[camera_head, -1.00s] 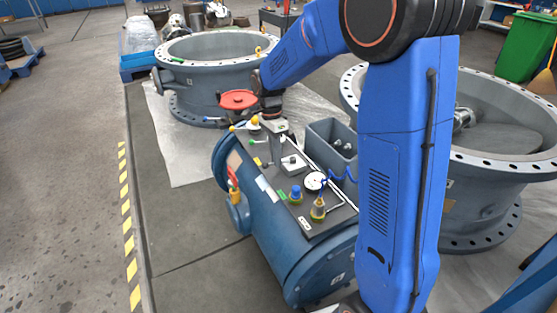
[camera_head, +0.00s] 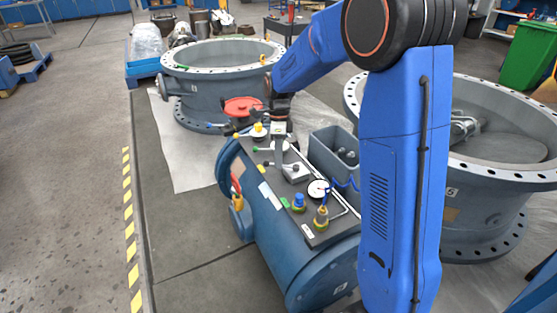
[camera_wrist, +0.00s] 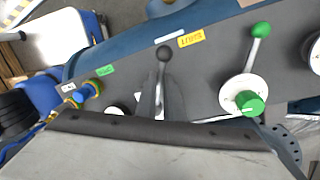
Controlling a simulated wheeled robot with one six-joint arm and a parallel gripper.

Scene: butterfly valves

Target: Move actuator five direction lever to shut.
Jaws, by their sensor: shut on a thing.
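In the wrist view a lever with a black ball knob (camera_wrist: 164,53) stands between the two dark fingers of my gripper (camera_wrist: 161,92), which are closed around its stem. The knob sticks out past the fingertips. Its lower end is hidden by my gripper. In the head view my gripper (camera_head: 278,141) reaches down onto the dark panel (camera_head: 322,238) on top of the blue cylindrical body. To the right in the wrist view is a green-knobbed lever (camera_wrist: 260,31) on a white round base with a green cap. I cannot read the lever's direction marks.
A gauge (camera_head: 318,189), a blue fitting (camera_head: 299,202) and a brass fitting (camera_head: 321,217) stand on the near part of the panel. A grey bin (camera_head: 333,150) sits to its right. A red handwheel (camera_head: 242,106) is behind. Large flanged valve bodies stand around.

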